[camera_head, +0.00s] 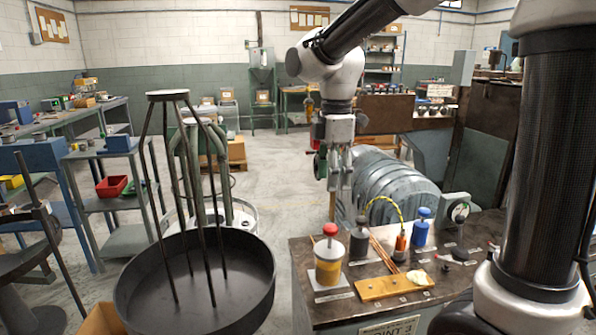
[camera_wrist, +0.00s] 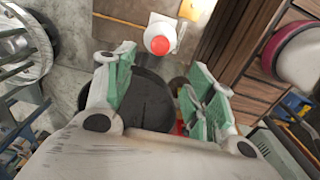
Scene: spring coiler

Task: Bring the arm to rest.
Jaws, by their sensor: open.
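My arm reaches in from the upper right of the head view and bends down at a white joint. My gripper (camera_head: 335,182) hangs below it, fingers pointing down, in the air beyond the bench (camera_head: 345,318) and above its top. In the wrist view, my gripper (camera_wrist: 160,78) has its two green-padded fingers spread apart, with nothing held between them. A dark round shape shows behind the fingers there, and I cannot tell what it is.
A red-capped yellow jar (camera_head: 328,262), a dark bottle (camera_head: 359,240), a blue bottle (camera_head: 421,228), an orange bottle (camera_head: 400,246) and a wooden strip (camera_head: 394,286) stand on the bench. A large dark pan with rods (camera_head: 195,290) stands left. A grey ribbed drum (camera_head: 390,188) lies behind.

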